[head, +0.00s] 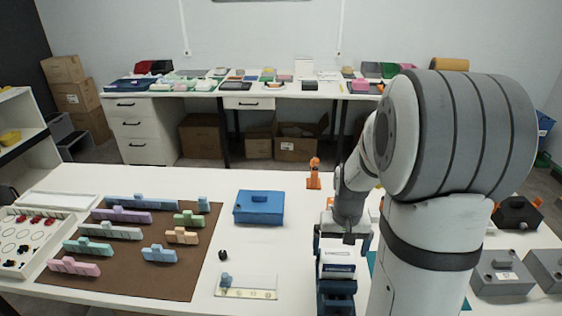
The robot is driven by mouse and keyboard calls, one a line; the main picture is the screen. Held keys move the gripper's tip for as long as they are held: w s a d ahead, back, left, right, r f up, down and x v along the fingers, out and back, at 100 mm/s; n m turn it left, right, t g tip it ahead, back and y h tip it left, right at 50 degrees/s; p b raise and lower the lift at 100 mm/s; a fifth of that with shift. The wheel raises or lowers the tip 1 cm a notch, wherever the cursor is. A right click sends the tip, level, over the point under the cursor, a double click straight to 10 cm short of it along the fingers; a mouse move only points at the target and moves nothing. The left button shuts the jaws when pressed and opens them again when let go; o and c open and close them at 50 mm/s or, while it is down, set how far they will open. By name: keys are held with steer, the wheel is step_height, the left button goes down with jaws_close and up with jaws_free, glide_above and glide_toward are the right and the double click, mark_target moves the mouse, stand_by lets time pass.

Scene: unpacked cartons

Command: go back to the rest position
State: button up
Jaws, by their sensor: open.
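My gripper (343,240) hangs at the end of my arm over the white table, right of centre in the head view. It points down with its jaws apart. A dark blue block-like holder with a white front (338,262) is just below it. I cannot tell whether the fingers touch it. My own arm hides much of the table to the right.
A blue box (259,207) lies left of my gripper. A brown mat (150,272) with several coloured bar pieces lies further left. An orange figure (314,175) stands behind, and grey boxes (502,272) are at right. Bare table shows around the blue box.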

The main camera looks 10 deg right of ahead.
steer(key=s+a+r+n+t, duration=0.2)
steer(key=s+a+r+n, duration=0.1)
steer(key=s+a+r, duration=0.8)
steer(key=shift+s+a+r+t, duration=0.2)
steer(key=shift+s+t, duration=0.1)
steer(key=shift+s, duration=0.3)
